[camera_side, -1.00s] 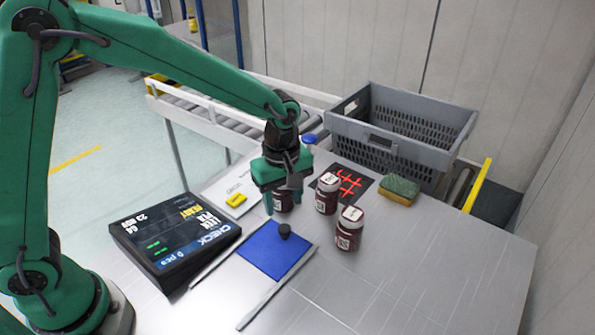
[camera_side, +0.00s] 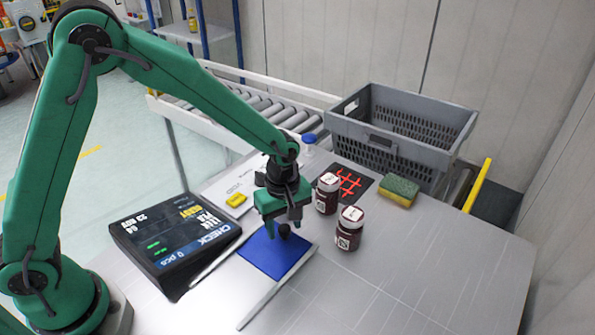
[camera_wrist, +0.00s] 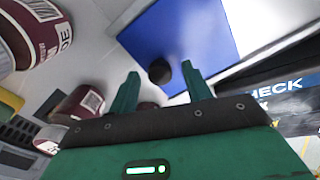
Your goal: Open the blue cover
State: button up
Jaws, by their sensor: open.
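The blue cover (camera_side: 262,257) is a flat blue panel between two pale rails on the table. A dark round knob (camera_side: 284,230) stands on it near its far right edge. My gripper (camera_side: 285,228) is over that edge of the cover, with its fingers on either side of the knob in the side view. In the wrist view the cover (camera_wrist: 195,40) fills the top middle. The knob (camera_wrist: 159,71) shows there beyond and between the two open fingertips (camera_wrist: 161,70). Whether the fingers touch the knob cannot be told.
Dark red jars (camera_side: 349,228) with white lids stand to the right of my gripper. A black display box (camera_side: 175,240) lies left of the cover. A sponge (camera_side: 399,192) and a grey crate (camera_side: 400,125) are behind. The front right of the table is clear.

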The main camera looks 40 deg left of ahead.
jog(key=shift+c, duration=0.2)
grip_shut()
jog(key=shift+s, duration=5.6)
jog(key=shift+o, duration=0.2)
grip_release()
jog(key=shift+r, duration=0.15)
notch_tip(320, 180, up, 8)
jog(key=shift+f, duration=0.2)
